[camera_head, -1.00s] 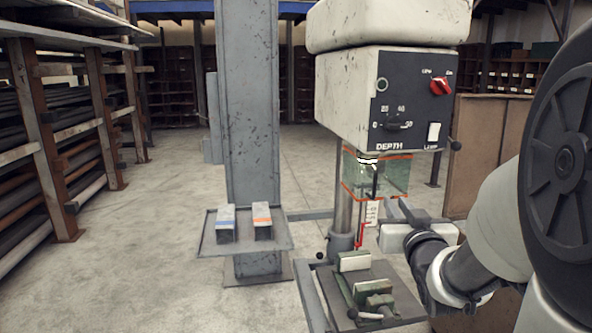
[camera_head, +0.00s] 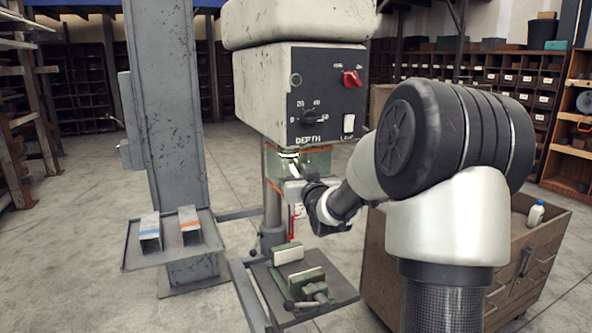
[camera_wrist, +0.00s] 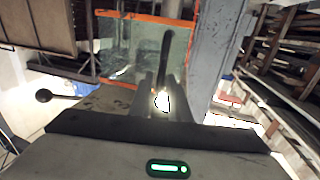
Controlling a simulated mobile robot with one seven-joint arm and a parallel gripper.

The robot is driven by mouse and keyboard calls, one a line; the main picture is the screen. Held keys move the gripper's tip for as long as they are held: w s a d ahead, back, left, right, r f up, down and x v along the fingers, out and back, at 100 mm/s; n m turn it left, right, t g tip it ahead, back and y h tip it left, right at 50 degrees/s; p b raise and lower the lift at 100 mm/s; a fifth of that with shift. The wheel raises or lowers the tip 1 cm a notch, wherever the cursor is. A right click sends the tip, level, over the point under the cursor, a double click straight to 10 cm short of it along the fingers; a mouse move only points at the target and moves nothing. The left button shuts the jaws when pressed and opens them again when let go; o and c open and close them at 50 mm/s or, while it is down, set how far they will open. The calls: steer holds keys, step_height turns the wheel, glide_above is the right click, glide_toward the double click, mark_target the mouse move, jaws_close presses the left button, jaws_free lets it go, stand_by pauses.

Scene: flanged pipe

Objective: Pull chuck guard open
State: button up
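The chuck guard is a clear greenish shield with orange edges (camera_head: 318,160), hanging under the drill press head. It also shows in the wrist view (camera_wrist: 120,50), with a dark upright handle (camera_wrist: 167,45) in front of it. My gripper (camera_head: 291,186) is just in front of the guard's lower part. In the wrist view my gripper's two grey fingers (camera_wrist: 160,88) have a narrow gap between them, in line with the handle's lower end. I cannot tell whether they touch the handle. My arm hides the guard's right side in the head view.
The drill press head (camera_head: 300,95) is above the guard. A vise (camera_head: 300,275) sits on the press table below. A grey column (camera_head: 165,100) with a small shelf (camera_head: 155,258) stands left, and a wooden cabinet (camera_head: 535,255) right. Floor is free on the left.

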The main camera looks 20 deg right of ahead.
steer(key=shift+w+d, duration=0.1)
steer(key=shift+w, duration=0.6)
jaws_close()
steer(key=shift+s+d, duration=0.1)
